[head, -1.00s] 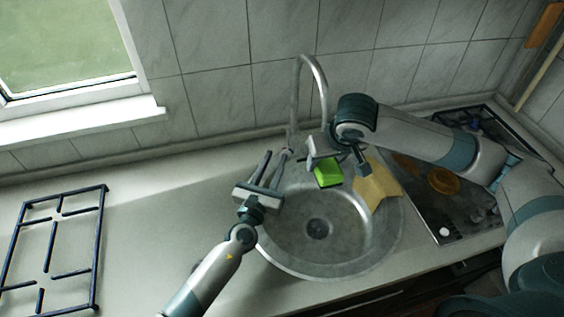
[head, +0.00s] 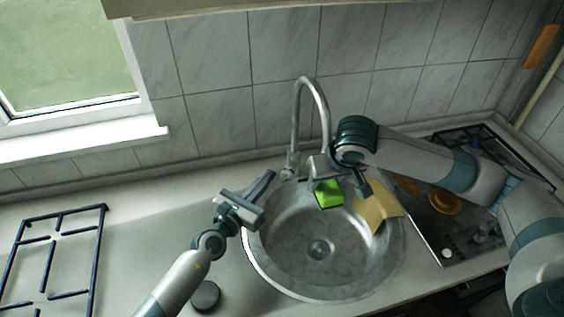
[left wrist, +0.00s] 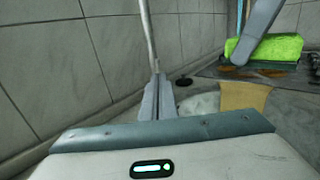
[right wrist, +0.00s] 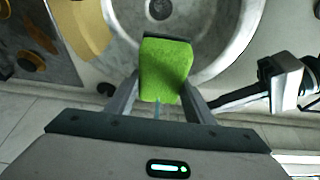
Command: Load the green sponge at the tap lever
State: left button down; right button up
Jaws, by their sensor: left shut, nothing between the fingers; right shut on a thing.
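The green sponge (head: 328,193) is held by my right gripper (head: 340,180) over the back part of the steel sink (head: 262,262). In the right wrist view the sponge (right wrist: 166,68) sits between the two fingers. The tall curved tap (head: 294,125) stands behind the sink. Near its base is a small metal fitting (head: 288,174), perhaps the tap lever; its shape is unclear. My left gripper (head: 268,184) is shut and empty, just left of that fitting, its fingers pointing toward the tap. In the left wrist view its fingers (left wrist: 158,98) are together, and the sponge shows at upper right (left wrist: 268,48).
A yellow cloth (head: 377,210) lies over the sink's right side. The tiled wall bounds the back.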

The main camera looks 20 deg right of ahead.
pick_arm(q)
jog(key=a+g, duration=0.1)
jog(key=a, duration=0.1)
jog(key=a+m+g, duration=0.1)
jog(key=a, duration=0.1)
jog(key=a+m+g, duration=0.1)
jog(key=a+g, duration=0.1)
jog(key=shift+r, duration=0.25)
jog(key=shift+d, duration=0.1)
send_near(289, 158)
jog(key=r+x, duration=0.1)
jog(key=x, duration=0.4)
jog(key=shift+w+d+f, duration=0.2)
jog(key=shift+w+d, duration=0.1)
jog(key=shift+w, duration=0.05)
dwell(0.3)
jog(key=shift+w+d+r, duration=0.35)
jog(key=shift+w+d, duration=0.25)
pick_arm(e)
jog(key=shift+a, duration=0.1)
jog(key=shift+s+a+r, duration=0.15)
jog(key=shift+s+a, duration=0.05)
pick_arm(q)
jog(key=shift+r, duration=0.25)
